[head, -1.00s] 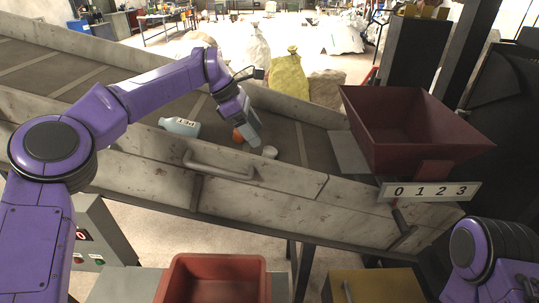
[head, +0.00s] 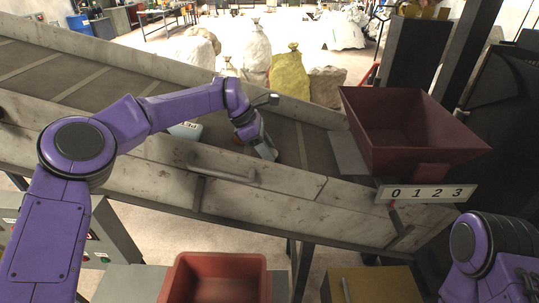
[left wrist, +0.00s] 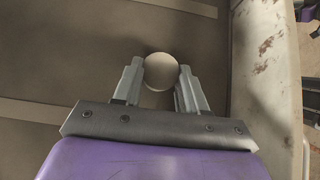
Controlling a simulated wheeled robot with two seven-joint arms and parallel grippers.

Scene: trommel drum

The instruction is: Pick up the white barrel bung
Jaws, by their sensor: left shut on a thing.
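The white barrel bung (left wrist: 160,68) shows in the left wrist view as a round pale disc between the two fingers of my left gripper (left wrist: 160,80). The fingers touch it from both sides and are shut on it. In the head view my left gripper (head: 268,152) points down onto the conveyor belt, close to its near side wall, and the bung is hidden there. I cannot tell whether the bung is clear of the belt. Part of my right arm shows at the lower right, but its gripper is out of view.
A pale bottle (head: 187,131) lies on the conveyor belt (head: 300,140), partly behind my left arm. A dark red hopper (head: 415,145) stands at the belt's right end. A red bin (head: 215,262) is below the near wall (head: 280,182). Several sacks stand behind the conveyor.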

